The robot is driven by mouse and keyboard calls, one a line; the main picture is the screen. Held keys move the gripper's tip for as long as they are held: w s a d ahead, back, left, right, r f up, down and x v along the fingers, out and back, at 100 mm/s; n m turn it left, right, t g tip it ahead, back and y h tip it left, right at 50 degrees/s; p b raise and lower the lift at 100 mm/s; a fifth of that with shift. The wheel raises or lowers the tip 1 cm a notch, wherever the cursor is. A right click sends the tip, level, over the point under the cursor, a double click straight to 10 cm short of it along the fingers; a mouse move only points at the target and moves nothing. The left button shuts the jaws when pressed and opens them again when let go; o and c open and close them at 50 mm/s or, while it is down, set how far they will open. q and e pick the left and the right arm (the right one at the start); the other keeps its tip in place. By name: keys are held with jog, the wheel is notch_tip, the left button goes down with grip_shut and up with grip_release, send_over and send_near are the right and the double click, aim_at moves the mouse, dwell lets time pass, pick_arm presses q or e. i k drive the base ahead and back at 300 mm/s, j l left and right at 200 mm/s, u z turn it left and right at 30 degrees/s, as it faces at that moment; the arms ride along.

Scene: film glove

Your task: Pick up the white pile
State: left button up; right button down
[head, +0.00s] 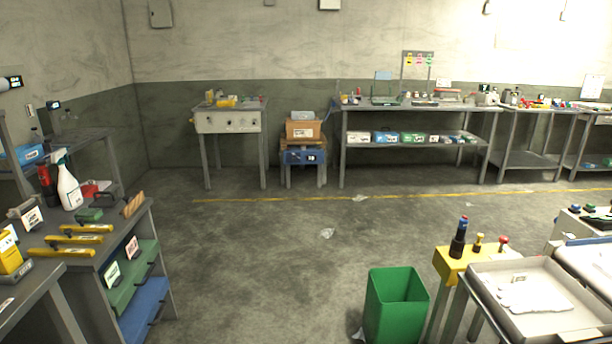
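A white pile (532,295) of flat, thin pieces lies in a shallow pale tray (491,292) at the lower right of the head view. The tray rests on a metal stand whose right and lower parts run out of the picture. The pieces look like stacked gloves or film, but I cannot tell their exact shape. Neither of my grippers shows in the head view.
A green bin (397,305) stands on the floor left of the tray. A workbench (115,240) with yellow-handled tools is at left. The middle floor is mostly clear, with scraps (327,233).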

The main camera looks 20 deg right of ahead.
aim_at(530, 293)
jog(key=i+z, duration=0.45)
jog(key=i, duration=0.3)
jog(key=i+j+z, duration=0.1)
jog(key=i+z, duration=0.35)
jog(key=i, duration=0.3)
